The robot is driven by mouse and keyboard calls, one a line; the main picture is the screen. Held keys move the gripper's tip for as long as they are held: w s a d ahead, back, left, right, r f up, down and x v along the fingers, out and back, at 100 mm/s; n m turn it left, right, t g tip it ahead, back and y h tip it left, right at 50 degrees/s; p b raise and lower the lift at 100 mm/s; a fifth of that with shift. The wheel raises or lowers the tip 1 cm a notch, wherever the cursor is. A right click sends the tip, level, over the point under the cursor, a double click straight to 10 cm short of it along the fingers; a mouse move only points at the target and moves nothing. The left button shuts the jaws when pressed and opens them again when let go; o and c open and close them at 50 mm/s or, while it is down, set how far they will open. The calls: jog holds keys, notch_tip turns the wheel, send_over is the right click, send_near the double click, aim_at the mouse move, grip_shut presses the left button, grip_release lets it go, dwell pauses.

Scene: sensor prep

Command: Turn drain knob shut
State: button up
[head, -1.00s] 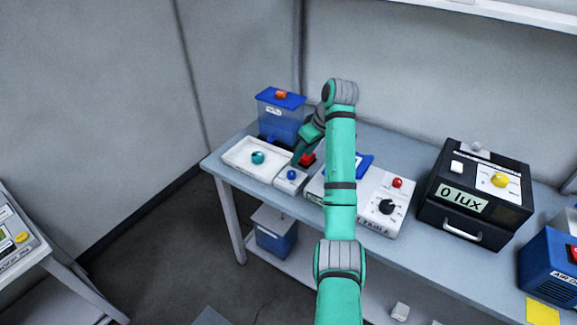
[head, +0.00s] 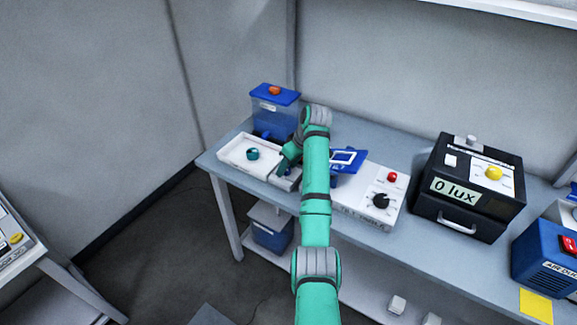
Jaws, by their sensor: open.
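My gripper (head: 283,167) points down over the small grey box (head: 286,184) at the right end of the white tray (head: 234,166). The jaws are open, though their tips are small and dark here. The box's blue knob is hidden now behind my gripper. A round teal knob-like piece (head: 252,154) sits in the tray, left of my gripper and apart from it. No label shows which of these is the drain knob.
Right of my arm is a white control box (head: 366,203) with a black dial and red button. Further right are a black "0 lux" box (head: 470,190) and a blue unit (head: 543,262). The grey bench (head: 420,247) is clear along its front edge.

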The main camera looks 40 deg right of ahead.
jog(key=shift+d, duration=0.1)
jog(key=shift+c, duration=0.5)
jog(key=c, duration=1)
jog(key=shift+o, duration=0.4)
